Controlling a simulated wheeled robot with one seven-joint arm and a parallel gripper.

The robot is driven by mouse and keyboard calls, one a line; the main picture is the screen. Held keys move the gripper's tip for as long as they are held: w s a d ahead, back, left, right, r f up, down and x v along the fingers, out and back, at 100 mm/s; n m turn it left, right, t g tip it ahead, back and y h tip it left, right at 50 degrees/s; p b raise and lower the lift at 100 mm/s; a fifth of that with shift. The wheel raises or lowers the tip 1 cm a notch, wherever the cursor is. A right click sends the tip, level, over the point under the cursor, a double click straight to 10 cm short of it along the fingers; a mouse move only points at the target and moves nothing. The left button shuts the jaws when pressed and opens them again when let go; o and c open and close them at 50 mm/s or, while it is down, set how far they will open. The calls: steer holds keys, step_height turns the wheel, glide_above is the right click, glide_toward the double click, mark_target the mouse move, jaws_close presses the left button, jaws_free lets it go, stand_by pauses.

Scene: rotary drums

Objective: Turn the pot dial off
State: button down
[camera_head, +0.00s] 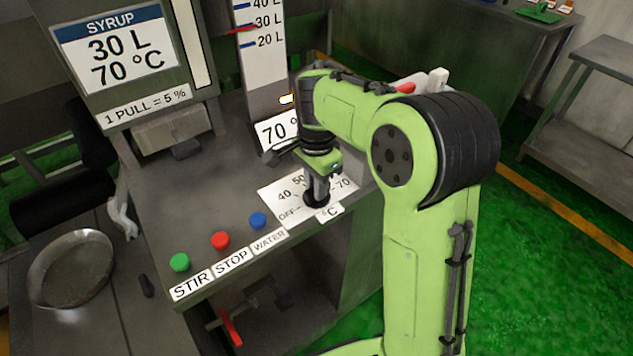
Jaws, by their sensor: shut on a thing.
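The pot dial (315,199) is a dark round knob on a white scale plate (280,192) on top of the grey console. The plate reads OFF, 40, 50 and 70, with a °C label at its front edge. My gripper (317,190) points down from above and is shut on the dial. The gripper and wrist hide much of the dial and part of the scale, so I cannot tell where the dial's pointer stands.
Green, red and blue buttons (220,240) labelled STIR, STOP and WATER stand left of the dial. A small 70 ° display (278,130) stands behind it. A syrup sign (115,48) and a litre gauge (262,40) rise at the back. A round pan (72,268) lies left.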

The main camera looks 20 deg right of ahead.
steer(key=n+p, duration=0.2)
steer(key=n, duration=0.1)
steer(key=shift+r+n, duration=0.15)
steer(key=shift+n, duration=0.25)
steer(key=n+p, duration=0.2)
steer(key=n, duration=0.2)
steer(key=shift+n+p, duration=0.3)
steer(key=n+p, duration=0.1)
steer(key=n, duration=0.3)
steer(key=shift+n+p, duration=0.3)
steer(key=shift+p, duration=0.05)
steer(key=n+p, duration=0.1)
steer(key=n, duration=0.3)
steer(key=n+p, duration=0.1)
steer(key=n, duration=0.8)
steer(key=shift+n+p, duration=0.3)
steer(key=n, duration=0.4)
steer(key=shift+n, duration=2.2)
